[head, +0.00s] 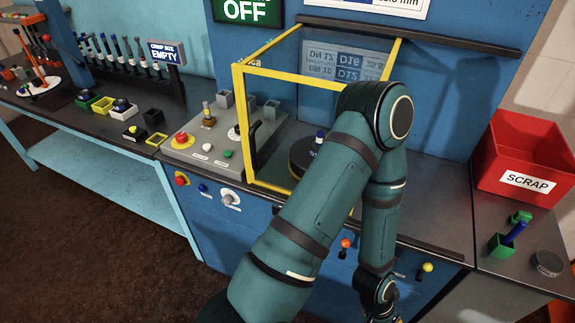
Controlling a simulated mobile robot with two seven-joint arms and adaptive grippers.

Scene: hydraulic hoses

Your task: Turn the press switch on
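A grey round switch knob (230,199) on a white round plate sits on the blue front panel of the press bench, below the control box. No readable label marks it as the press switch. A dark green sign (247,10) above the press reads OFF; its upper part is cut off. One of my teal arms (310,200) rises from the bottom edge, bends at the elbow in front of the press and drops to its wrist (378,292) at the bottom edge. I cannot tell which arm it is. No gripper fingers show. The arm hides part of the press and front panel.
A yellow-framed guard (240,130) encloses the press. A sloped control box (205,150) carries a red button (181,139). Another red button (181,179) and a blue one (203,188) sit left of the knob. A red SCRAP bin (525,150) stands right.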

